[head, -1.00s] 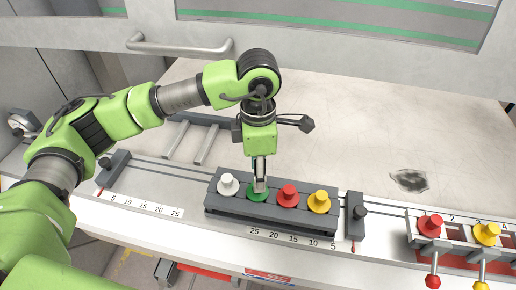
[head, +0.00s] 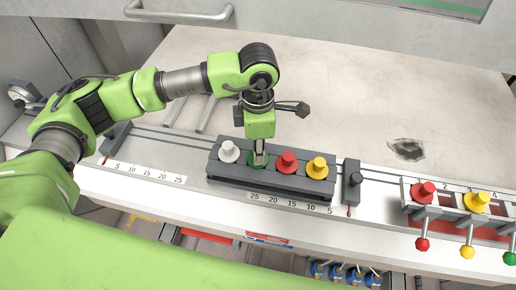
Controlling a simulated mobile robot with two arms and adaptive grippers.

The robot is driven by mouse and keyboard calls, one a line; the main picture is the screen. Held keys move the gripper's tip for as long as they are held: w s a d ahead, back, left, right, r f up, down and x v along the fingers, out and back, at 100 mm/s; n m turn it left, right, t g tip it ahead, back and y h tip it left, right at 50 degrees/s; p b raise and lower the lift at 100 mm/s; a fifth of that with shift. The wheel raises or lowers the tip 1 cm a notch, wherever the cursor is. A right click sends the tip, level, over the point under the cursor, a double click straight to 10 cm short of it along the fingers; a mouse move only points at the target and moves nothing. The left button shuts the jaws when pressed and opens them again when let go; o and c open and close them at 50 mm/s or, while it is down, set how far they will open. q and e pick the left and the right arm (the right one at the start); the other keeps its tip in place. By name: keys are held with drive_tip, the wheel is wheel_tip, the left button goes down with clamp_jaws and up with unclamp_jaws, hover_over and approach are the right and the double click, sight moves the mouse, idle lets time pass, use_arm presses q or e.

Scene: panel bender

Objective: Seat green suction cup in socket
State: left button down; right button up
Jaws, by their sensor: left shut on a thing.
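The green suction cup (head: 258,164) is at the second place from the left in the dark grey block (head: 232,180). My left gripper (head: 260,156) points straight down and is shut on the cup's top, hiding much of it. The cup stands upright in the row; whether it is fully down in its socket I cannot tell. A white cup (head: 229,152) stands to its left. A red cup (head: 287,162) and a yellow cup (head: 317,168) stand to its right in the same block. My right gripper is not in view.
A dark stop (head: 351,182) stands just right of the block on the ruled rail. Further right a rack holds another red cup (head: 424,193) and yellow cup (head: 476,202), with coloured-knob levers in front. The pale table behind is mostly clear, with a dark patch (head: 406,149).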

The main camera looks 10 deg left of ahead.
use_arm(q)
drive_tip(key=shift+r, duration=0.7)
wheel_tip(320, 180, up, 10)
drive_tip(key=p, duration=0.4)
drive_tip(key=shift+f, duration=0.15)
idle(0.3)
idle(0.3)
